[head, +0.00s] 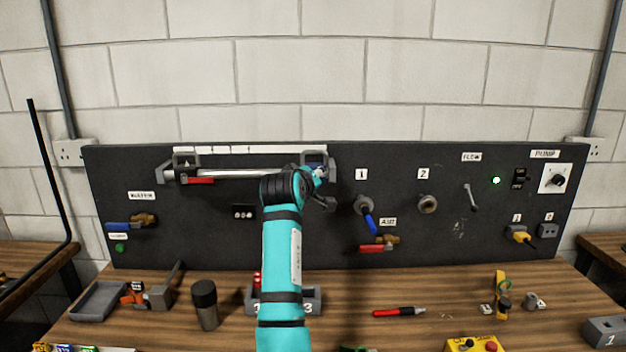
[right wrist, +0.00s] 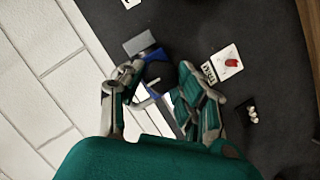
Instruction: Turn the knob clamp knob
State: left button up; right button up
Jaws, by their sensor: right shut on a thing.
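The knob clamp (head: 316,160) is a blue and grey piece at the right end of the rail on the black panel. It also shows in the right wrist view as a blue and dark part (right wrist: 150,56) between the fingers. My right gripper (head: 319,180) is at it, with the teal arm coming up from the bottom middle. In the right wrist view the fingers of this gripper (right wrist: 160,82) stand on both sides of the clamp's knob and are shut on it. The knob's exact contact and angle are largely hidden. My left gripper is not in view.
A metal bar (head: 235,174) with a red handle (head: 199,181) runs left of the clamp. A blue-handled valve (head: 370,222) and a round fitting (head: 428,204) are to the right. A dark cylinder (head: 205,305) and a red marker (head: 398,312) are on the wooden bench.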

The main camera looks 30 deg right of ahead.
jog(key=shift+f, duration=0.1)
jog(key=o, duration=1.1)
jog(key=shift+o, duration=0.2)
notch_tip(320, 180, up, 10)
